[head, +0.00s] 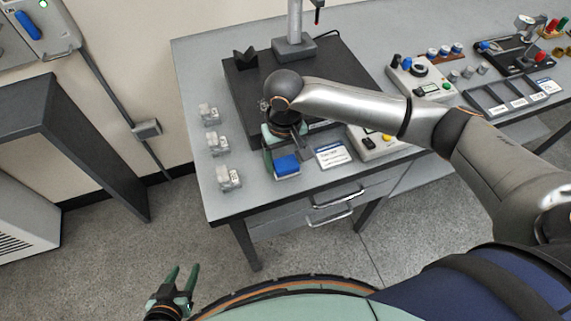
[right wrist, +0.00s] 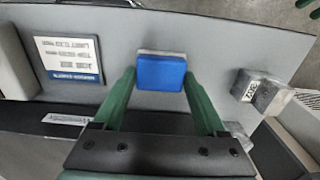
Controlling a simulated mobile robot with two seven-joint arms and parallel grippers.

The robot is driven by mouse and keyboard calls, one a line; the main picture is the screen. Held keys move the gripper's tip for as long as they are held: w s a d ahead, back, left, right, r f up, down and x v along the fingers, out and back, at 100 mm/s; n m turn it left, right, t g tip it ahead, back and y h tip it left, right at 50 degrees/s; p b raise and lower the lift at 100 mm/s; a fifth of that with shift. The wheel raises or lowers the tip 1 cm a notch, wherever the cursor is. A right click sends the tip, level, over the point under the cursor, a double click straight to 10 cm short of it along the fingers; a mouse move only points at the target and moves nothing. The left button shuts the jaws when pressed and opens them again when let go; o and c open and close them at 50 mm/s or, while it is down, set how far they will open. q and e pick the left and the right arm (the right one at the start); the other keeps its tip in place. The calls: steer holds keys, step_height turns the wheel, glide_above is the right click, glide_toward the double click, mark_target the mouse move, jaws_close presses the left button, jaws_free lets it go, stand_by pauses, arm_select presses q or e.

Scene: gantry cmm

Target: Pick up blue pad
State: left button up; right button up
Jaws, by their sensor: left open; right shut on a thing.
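The blue pad (head: 287,166) is a small blue block with a pale edge, near the front left part of the grey bench. In the right wrist view, the blue pad (right wrist: 160,73) sits between the green fingertips of my right gripper (right wrist: 160,80), which is shut on it. My right gripper (head: 284,160) comes down from above in the head view, and its wrist partly hides the fingers. I cannot tell whether the pad touches the bench top. My left gripper (head: 182,278) is open and empty, low over the floor and away from the bench.
A white label card (head: 333,154) lies right of the pad. A dark plate with a stand (head: 295,46) is behind. Control boxes (head: 420,78) and a dark tray (head: 486,104) are further right.

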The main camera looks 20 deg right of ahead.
steer(key=shift+c, duration=1.4)
steer(key=shift+r, duration=0.1)
steer(key=shift+r, duration=0.55)
steer(key=s+a+r+p, duration=0.2)
steer(key=s+a+r, duration=0.4)
steer(key=s+r, duration=0.5)
steer(key=shift+s+r, duration=0.4)
steer(key=shift+s, duration=0.45)
